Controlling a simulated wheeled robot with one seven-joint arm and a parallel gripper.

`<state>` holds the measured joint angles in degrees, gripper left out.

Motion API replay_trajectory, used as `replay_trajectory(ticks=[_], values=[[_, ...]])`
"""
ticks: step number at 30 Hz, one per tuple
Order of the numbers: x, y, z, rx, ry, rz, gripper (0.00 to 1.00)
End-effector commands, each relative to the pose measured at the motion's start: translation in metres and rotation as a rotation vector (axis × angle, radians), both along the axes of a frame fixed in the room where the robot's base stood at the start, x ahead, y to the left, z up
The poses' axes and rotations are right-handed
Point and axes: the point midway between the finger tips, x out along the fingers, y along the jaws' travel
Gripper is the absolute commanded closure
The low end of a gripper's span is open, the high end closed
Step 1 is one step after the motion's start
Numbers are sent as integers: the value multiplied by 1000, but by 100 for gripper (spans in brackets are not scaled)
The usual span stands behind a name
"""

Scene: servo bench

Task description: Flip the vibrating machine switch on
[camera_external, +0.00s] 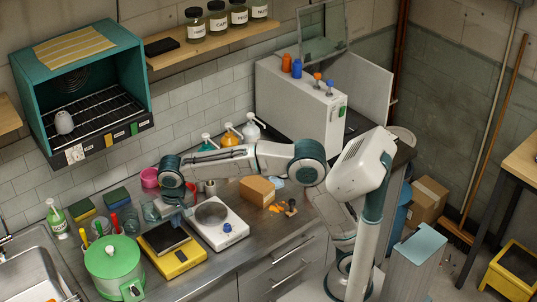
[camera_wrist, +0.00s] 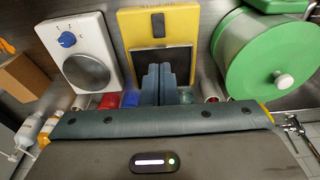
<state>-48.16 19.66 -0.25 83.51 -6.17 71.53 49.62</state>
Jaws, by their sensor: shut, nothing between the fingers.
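A yellow machine (camera_external: 190,263) with a dark top plate (camera_external: 166,238) sits on the steel bench, and I take it to be the vibrating machine. In the wrist view the yellow machine (camera_wrist: 130,22) carries a small black switch (camera_wrist: 158,23) on its front strip, beyond the dark plate (camera_wrist: 178,60). Whether the switch is on or off cannot be told. My gripper (camera_wrist: 159,72) is shut and empty, its tips over the rear part of the plate, apart from the switch. Whether the tips touch the plate is unclear.
A white device with a blue knob (camera_external: 227,228) stands close beside the yellow machine. A green lidded pot (camera_external: 113,262) stands on its other side. The sink (camera_external: 35,270) is at left.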

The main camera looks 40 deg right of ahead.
Motion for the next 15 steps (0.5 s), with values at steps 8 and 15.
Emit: replay_trajectory(ticks=[8, 15], values=[[1, 0, -11, -2, 2, 0, 100], [7, -1, -56, -5, 4, -1, 100]])
